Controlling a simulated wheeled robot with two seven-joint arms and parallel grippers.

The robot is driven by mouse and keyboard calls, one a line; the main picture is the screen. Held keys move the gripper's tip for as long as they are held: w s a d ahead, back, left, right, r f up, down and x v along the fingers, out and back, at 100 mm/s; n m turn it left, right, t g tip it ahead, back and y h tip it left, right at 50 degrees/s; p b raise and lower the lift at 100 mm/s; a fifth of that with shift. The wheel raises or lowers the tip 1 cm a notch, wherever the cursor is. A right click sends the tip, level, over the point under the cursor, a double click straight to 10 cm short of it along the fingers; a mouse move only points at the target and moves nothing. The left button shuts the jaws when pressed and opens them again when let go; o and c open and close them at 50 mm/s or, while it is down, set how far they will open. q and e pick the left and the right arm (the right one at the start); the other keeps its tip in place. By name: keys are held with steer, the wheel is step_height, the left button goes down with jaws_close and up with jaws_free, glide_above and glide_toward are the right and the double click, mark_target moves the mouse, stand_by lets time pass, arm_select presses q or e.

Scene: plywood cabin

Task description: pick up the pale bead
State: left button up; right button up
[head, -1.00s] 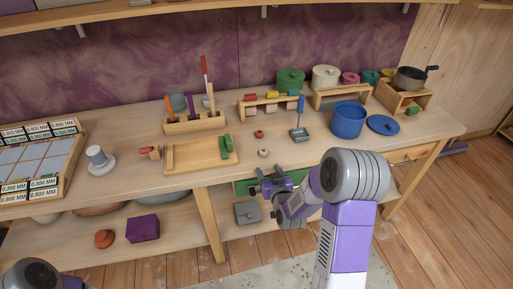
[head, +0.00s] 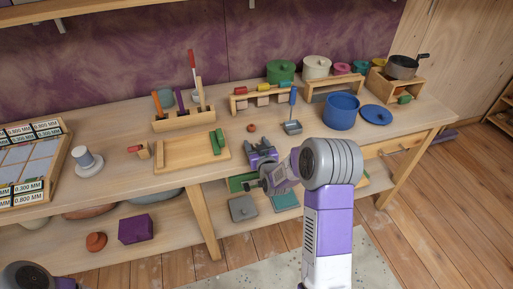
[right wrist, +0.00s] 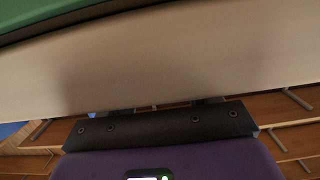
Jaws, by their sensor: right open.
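My right gripper (head: 260,157) is open at the front edge of the workbench, and I see nothing held between its fingers. The pale bead does not show in the head view now. Its spot on the bench top, in front of the reddish bead (head: 251,127), is covered by my right gripper. In the right wrist view, a blurred pale surface fills the middle, with a green band (right wrist: 50,15) above it; I cannot make out the bead there. My left gripper is out of view; only part of my left arm shows at the bottom left.
A wooden tray (head: 175,164) with a green block lies left of the gripper. A small grey scoop (head: 292,127) with a blue handle and a blue pot (head: 341,112) stand to the right. The workbench (head: 115,178) has a lower shelf with a purple box (head: 135,229).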

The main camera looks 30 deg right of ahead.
steer(key=c, duration=0.9)
